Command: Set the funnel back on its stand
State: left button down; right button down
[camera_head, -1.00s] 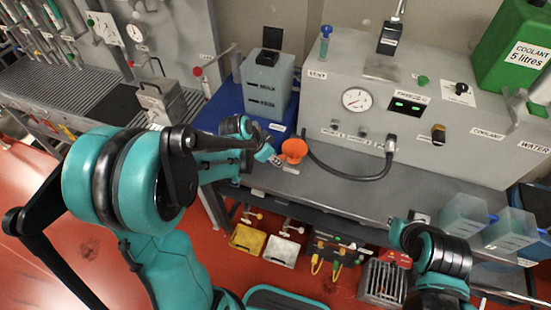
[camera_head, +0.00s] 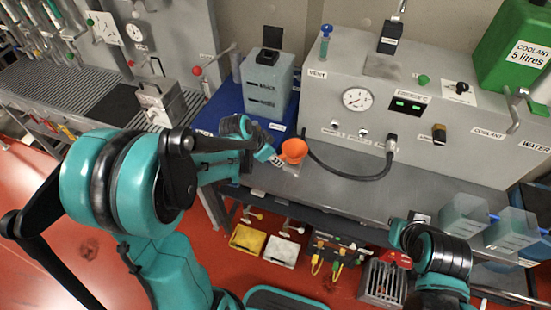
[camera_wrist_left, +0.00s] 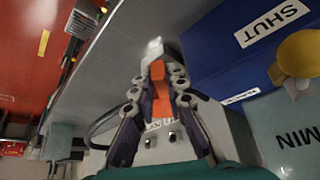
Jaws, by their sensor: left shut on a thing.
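The orange funnel (camera_head: 293,150) is at the left end of the grey bench, beside the blue tray. My left gripper (camera_head: 274,159) is shut on it from the left side. In the left wrist view, orange of the funnel (camera_wrist_left: 159,80) shows between the fingers of my left gripper (camera_wrist_left: 160,95). A small pale block (camera_wrist_left: 153,48) shows just beyond it there; I cannot tell if this is the stand. The funnel hides what is beneath it, so I cannot tell whether it touches anything. My right arm is at the lower right; its fingers do not show.
A grey-green tank (camera_head: 267,85) stands on the blue tray (camera_head: 222,108) behind my left gripper. A black hose (camera_head: 350,177) curves over the bench right of the funnel. The grey console (camera_head: 385,105) stands behind. The bench front (camera_head: 345,200) is clear.

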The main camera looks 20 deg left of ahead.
pick_arm(q)
jog(key=shift+f+b, duration=0.85)
jog(key=shift+f, duration=0.2)
jog(key=c, duration=1.5)
grip_release()
jog(key=shift+o, duration=0.2)
jog(key=shift+r, duration=0.1)
jog(key=v, duration=1.2)
jog(key=s+d+f+n+t+y+b, duration=0.1)
jog(key=s+n, duration=0.2)
jog(key=s, duration=0.3)
jog(key=s+d+f+n+t+y+b, duration=0.1)
jog(key=s+d+f+n+y, duration=0.1)
jog(key=s+n, duration=0.2)
jog(key=shift+s+d+t+b, duration=0.15)
jog(key=shift+s+t+b, duration=0.2)
jog(key=shift+s, duration=0.65)
